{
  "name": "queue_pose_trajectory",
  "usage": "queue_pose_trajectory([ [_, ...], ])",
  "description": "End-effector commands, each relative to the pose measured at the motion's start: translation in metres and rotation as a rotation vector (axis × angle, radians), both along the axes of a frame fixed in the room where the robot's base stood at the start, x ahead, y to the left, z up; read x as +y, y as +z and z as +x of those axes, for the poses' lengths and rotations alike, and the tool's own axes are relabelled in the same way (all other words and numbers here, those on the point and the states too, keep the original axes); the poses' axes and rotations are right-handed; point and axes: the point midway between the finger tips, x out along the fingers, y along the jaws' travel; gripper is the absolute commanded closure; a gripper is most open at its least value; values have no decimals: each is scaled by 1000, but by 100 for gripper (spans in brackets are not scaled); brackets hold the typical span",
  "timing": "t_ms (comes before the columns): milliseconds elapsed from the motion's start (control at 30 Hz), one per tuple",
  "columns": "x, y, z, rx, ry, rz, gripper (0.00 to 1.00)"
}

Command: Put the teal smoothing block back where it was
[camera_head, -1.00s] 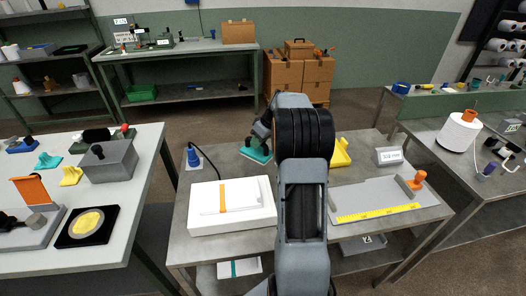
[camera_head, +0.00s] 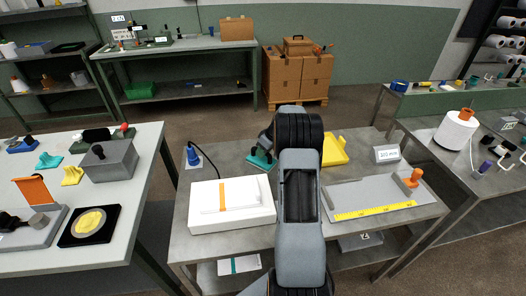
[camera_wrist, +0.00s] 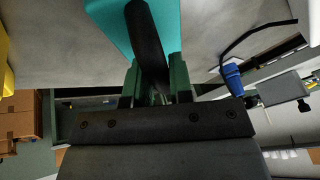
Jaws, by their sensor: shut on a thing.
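The teal smoothing block (camera_head: 262,160) is at the back of the middle table, to the left of my arm. It also shows at the top of the wrist view (camera_wrist: 108,14), with a dark bar-shaped handle (camera_wrist: 146,40). My gripper (camera_wrist: 157,88) is shut on that handle. In the head view my gripper (camera_head: 264,146) is small and partly hidden by my own arm. I cannot tell whether the block touches the table top.
A white box (camera_head: 232,219) with an orange-banded piece on it stands front left. A blue plug-like tool (camera_head: 193,156) with a black cable stands behind it. A yellow holder (camera_head: 333,150), a grey labelled block (camera_head: 386,154) and a grey measuring board (camera_head: 360,192) lie to the right.

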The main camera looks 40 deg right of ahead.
Motion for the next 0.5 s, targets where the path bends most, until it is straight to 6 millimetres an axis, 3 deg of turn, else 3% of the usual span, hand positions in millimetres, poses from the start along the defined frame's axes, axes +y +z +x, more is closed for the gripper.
queue_pose_trajectory([
  [267, 0, -3, 0, -1, -1, -1, 100],
  [300, 0, -4, 0, 0, 0, 0, 78],
  [500, 0, -3, 0, 0, 0, 0, 59],
])
